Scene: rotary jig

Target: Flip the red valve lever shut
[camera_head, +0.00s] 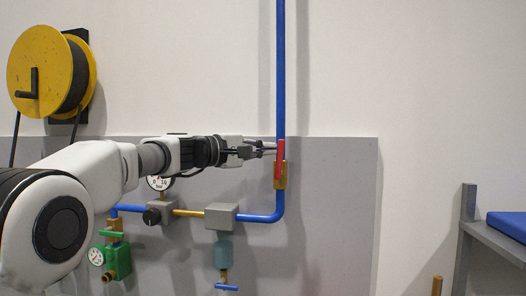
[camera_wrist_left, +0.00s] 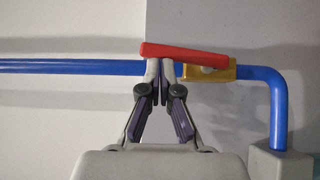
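The red valve lever (camera_head: 280,159) lies almost along the vertical blue pipe, at the brass valve body (camera_head: 281,177). In the left wrist view the lever (camera_wrist_left: 185,51) runs nearly parallel to the pipe, slightly tilted, beside the brass body (camera_wrist_left: 222,69). My left gripper (camera_head: 268,147) reaches in from the left at the lever's upper part. In the wrist view its fingertips (camera_wrist_left: 159,70) are close together with only a narrow gap, and nothing shows held between them. The lever crosses over their ends; whether they touch it I cannot tell. My right gripper is out of view.
Below are a grey block (camera_head: 221,216) on the pipe, a teal filter bowl (camera_head: 224,250) and a black knob (camera_head: 152,217). A green regulator (camera_head: 117,260) is lower left. A yellow reel (camera_head: 42,72) hangs upper left. Wall right of the pipe is clear; a bench (camera_head: 492,240) stands far right.

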